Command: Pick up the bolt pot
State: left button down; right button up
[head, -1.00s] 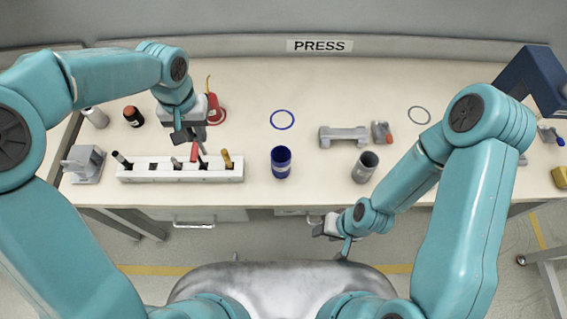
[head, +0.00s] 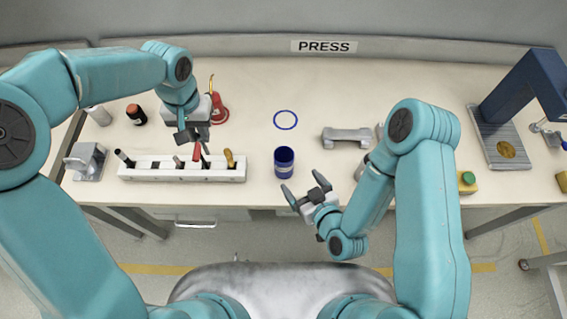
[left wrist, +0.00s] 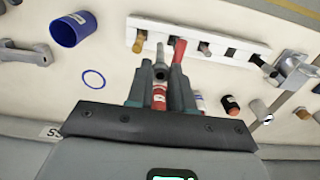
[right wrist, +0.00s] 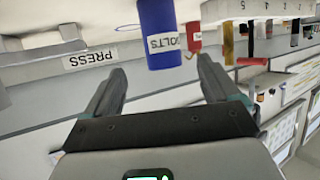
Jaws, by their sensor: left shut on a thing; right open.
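The bolt pot is a dark blue cup (head: 284,170) standing upright near the table's front edge, left of my right gripper. In the right wrist view its BOLTS label shows on the blue pot (right wrist: 160,35), beyond and roughly between the fingertips. My right gripper (head: 304,188) is open and empty, just in front and to the right of the pot, apart from it. My left gripper (head: 194,136) is above the white rack, shut on a thin grey rod-like tool (left wrist: 160,70). The pot also shows in the left wrist view (left wrist: 68,32).
The white rack (head: 140,173) holds several tools left of the pot. A blue ring outline (head: 286,120) marks the table behind the pot. A grey fixture (head: 346,136) lies to the right. A grey cup is partly hidden by my right arm. A blue press (head: 525,85) stands far right.

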aim_at(288, 168)
jog(key=x, duration=1.1)
jog(key=shift+w+a+f, duration=0.15)
jog(key=shift+a+f, duration=0.15)
jog(key=shift+f, duration=0.05)
jog(key=shift+c, duration=1.3)
jog(key=c, duration=0.8)
